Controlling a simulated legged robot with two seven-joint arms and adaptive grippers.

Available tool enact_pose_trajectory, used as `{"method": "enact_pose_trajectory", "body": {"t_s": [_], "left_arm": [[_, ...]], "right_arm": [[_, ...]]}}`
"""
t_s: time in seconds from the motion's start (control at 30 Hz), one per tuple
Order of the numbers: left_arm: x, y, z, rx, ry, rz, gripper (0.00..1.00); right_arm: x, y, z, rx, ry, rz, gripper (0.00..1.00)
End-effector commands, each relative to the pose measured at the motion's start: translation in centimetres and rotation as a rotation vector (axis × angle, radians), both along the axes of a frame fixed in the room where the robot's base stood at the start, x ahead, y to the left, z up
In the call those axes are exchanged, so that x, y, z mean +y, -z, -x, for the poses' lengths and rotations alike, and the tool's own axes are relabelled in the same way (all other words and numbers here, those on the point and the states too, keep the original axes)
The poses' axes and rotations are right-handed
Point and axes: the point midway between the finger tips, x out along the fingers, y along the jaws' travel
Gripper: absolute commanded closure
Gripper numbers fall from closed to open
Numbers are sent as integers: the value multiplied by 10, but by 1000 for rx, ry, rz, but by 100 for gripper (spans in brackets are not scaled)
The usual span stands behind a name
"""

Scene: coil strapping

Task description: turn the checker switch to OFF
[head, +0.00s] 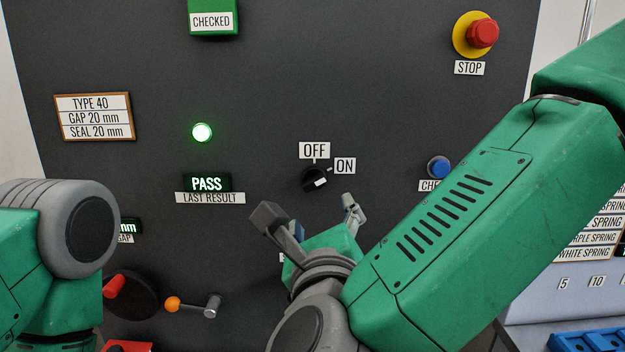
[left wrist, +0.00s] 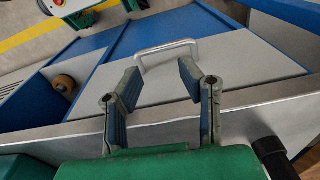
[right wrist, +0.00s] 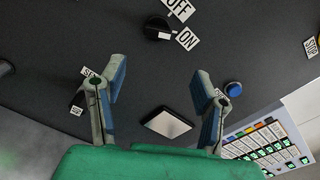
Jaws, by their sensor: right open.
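The checker switch (head: 315,179) is a black round knob with a white mark on the dark panel. The OFF label (head: 314,150) is above it and the ON label (head: 345,165) is to its upper right. The white mark sits on the knob's right side, nearer ON than OFF. The switch also shows at the top of the right wrist view (right wrist: 157,28). My right gripper (head: 308,208) is open and empty just below the switch, apart from it. My left gripper (left wrist: 160,72) is open and empty in the left wrist view, away from the panel.
A blue button (head: 438,167) is right of the switch, and a red stop button (head: 482,33) is at upper right. A lit green lamp (head: 202,132) and a PASS display (head: 207,183) are to the left. A crank handle (head: 195,305) is low left. A metal handle (left wrist: 165,53) is near my left gripper.

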Motion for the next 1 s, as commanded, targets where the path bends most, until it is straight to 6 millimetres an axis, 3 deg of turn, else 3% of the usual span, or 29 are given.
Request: {"method": "enact_pose_trajectory", "body": {"t_s": [0.3,0.5,0.73,1.0], "left_arm": [[0,-24,0,0,1,0,66],[0,-34,0,0,0,0,66],[0,-38,0,0,0,0,66],[0,-38,0,0,1,0,66]], "right_arm": [[18,-1,-72,1,0,16,43],[19,-1,-104,0,-1,17,43],[7,1,-124,2,-3,6,43],[9,2,-125,1,-3,8,43]]}}
